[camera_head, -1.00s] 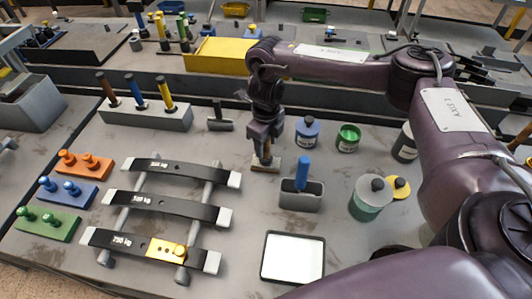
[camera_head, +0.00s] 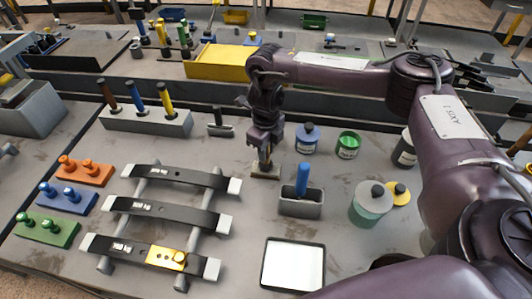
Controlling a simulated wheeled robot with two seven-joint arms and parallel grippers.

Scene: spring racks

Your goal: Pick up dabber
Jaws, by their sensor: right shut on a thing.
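My right gripper (camera_head: 265,154) points down in the middle of the table. It is shut on a small upright thing, taken to be the dabber, that stands at a flat pale base (camera_head: 268,173). The fingers hide most of the dabber, and I cannot tell whether it touches the base or is clear of it. My left gripper is not in view.
A grey holder with a blue handle (camera_head: 302,180) stands just in front. Jars (camera_head: 307,138) (camera_head: 347,145) (camera_head: 371,205) stand to the right. A weight rack (camera_head: 160,215) lies left, a white-topped tray (camera_head: 293,264) in front. A three-handled block (camera_head: 145,122) stands behind left.

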